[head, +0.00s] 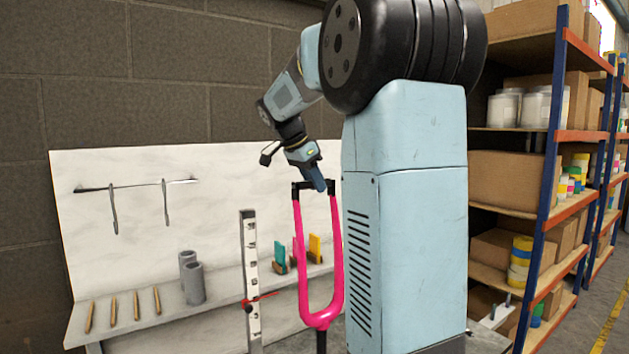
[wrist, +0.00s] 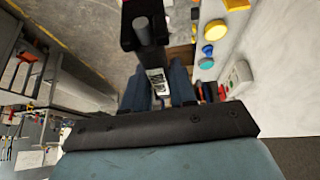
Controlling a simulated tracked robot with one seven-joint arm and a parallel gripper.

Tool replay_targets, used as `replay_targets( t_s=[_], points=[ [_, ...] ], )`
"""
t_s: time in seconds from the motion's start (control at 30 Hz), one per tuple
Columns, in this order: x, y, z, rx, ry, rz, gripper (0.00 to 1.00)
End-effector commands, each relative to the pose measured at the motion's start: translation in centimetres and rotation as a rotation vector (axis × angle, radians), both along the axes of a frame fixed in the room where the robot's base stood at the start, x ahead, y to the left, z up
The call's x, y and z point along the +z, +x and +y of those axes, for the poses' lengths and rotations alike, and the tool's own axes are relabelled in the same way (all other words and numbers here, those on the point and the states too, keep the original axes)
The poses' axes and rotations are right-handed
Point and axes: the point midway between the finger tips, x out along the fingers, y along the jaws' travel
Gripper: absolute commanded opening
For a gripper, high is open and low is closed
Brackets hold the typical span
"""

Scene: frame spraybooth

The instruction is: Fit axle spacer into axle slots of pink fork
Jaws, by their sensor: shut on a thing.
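The pink fork (head: 337,270) stands upright with its prongs up, left of my column in the head view. Dark pieces show at both prong tops. My gripper (head: 319,184) points down between these tops and overlaps them in the picture. In the wrist view, my gripper (wrist: 161,92) is shut on a black part with a grey round end, which I take to be the axle spacer (wrist: 148,55). A pale label shows on it near the fingers. No pink shows in the wrist view. I cannot tell whether the spacer touches the slots.
A ruler-like upright post (head: 250,275) with a red pointer stands left of the fork. A bench (head: 225,308) behind holds grey cylinders (head: 193,280), wooden sticks and coloured tags (head: 280,257). Hooks hang on the white back panel (head: 85,235). Loaded shelves (head: 555,215) stand at right.

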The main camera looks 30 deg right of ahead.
Motion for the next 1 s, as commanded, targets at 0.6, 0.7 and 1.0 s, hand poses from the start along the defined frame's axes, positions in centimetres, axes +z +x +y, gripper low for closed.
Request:
replay_targets(
  t_s=[0.6,0.7,1.0],
  points=[
    [-0.2,0.0,0.0,0.0,0.0,0.0,0.56],
    [0.1,0.0,0.1,0.0,0.0,-0.001,0.56],
    [3.8,0.0,2.1,0.001,0.0,-0.003,0.56]
  ],
)
